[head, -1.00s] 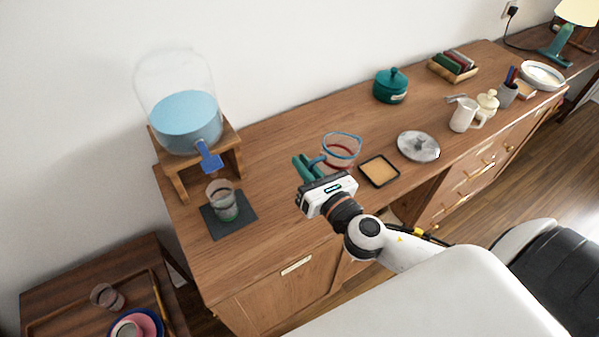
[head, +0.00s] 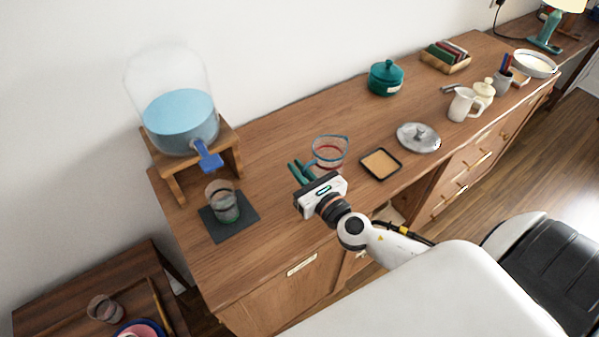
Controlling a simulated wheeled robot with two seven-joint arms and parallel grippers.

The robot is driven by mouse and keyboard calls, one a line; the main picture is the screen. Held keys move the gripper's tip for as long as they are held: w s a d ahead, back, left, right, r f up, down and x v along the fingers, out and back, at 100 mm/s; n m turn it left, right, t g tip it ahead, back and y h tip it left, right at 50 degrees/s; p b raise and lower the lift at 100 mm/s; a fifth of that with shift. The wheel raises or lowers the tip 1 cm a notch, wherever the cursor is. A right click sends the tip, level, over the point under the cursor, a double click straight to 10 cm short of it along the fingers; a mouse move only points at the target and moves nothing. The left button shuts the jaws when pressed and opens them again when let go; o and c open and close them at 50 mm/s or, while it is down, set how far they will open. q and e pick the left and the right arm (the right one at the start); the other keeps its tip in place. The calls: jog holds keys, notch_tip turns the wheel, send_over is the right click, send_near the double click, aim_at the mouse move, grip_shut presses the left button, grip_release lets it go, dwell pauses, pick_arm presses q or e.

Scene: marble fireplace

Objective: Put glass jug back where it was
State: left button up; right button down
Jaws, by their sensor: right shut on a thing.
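The glass jug (head: 331,153), clear with a blue rim and red marks, is over the wooden sideboard, left of a square cork-topped tray. My right gripper (head: 303,171) comes in from the front, with teal fingers at the jug's handle side, on its left. It is shut on the jug, probably by the handle; the exact contact is partly hidden by the gripper body. I cannot tell whether the jug's base touches the wood. My left gripper is not in view.
The cork-topped tray (head: 381,164) and a glass lid (head: 418,137) lie right of the jug. A teal pot (head: 385,78) stands behind. Left are a water dispenser (head: 180,120) and a glass (head: 222,202) on a dark mat (head: 240,225). Bare wood lies behind the jug.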

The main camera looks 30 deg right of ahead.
jog(key=shift+r, duration=0.1)
jog(key=c, duration=1.9)
grip_release()
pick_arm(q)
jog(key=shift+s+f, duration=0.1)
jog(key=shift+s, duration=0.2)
pick_arm(e)
jog(key=o, duration=0.4)
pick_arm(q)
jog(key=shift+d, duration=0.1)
pick_arm(e)
jog(key=shift+s, duration=0.15)
